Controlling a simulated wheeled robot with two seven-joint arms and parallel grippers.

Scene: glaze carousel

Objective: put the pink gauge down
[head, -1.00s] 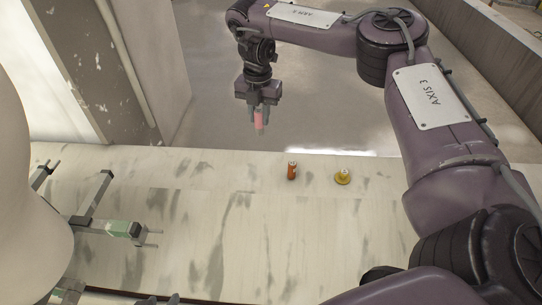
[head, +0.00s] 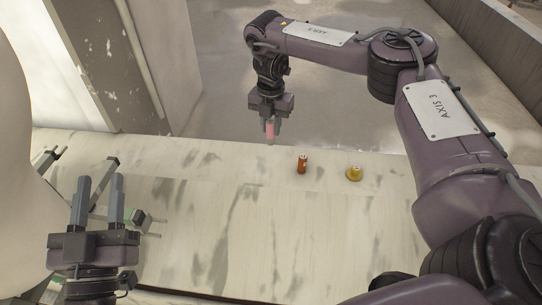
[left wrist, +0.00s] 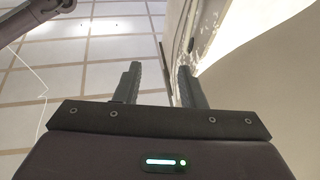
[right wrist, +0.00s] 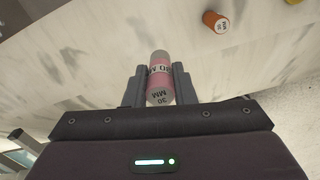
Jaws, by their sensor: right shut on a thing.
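The pink gauge (head: 270,131) is a small cylinder with grey ends, held in my right gripper (head: 271,126) at the far edge of the table in the head view. In the right wrist view the gauge (right wrist: 160,80) shows printed markings reading MM and 30, and sits between the two fingers of the right gripper (right wrist: 160,86). Whether its lower end touches anything cannot be told. My left gripper (head: 97,203) is open and empty at the lower left, fingers pointing away; it also shows open in the left wrist view (left wrist: 158,85).
An orange cylinder (head: 302,164) stands on the pale table (head: 250,230), with a yellow knobbed piece (head: 354,173) to its right. The middle of the table is clear.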

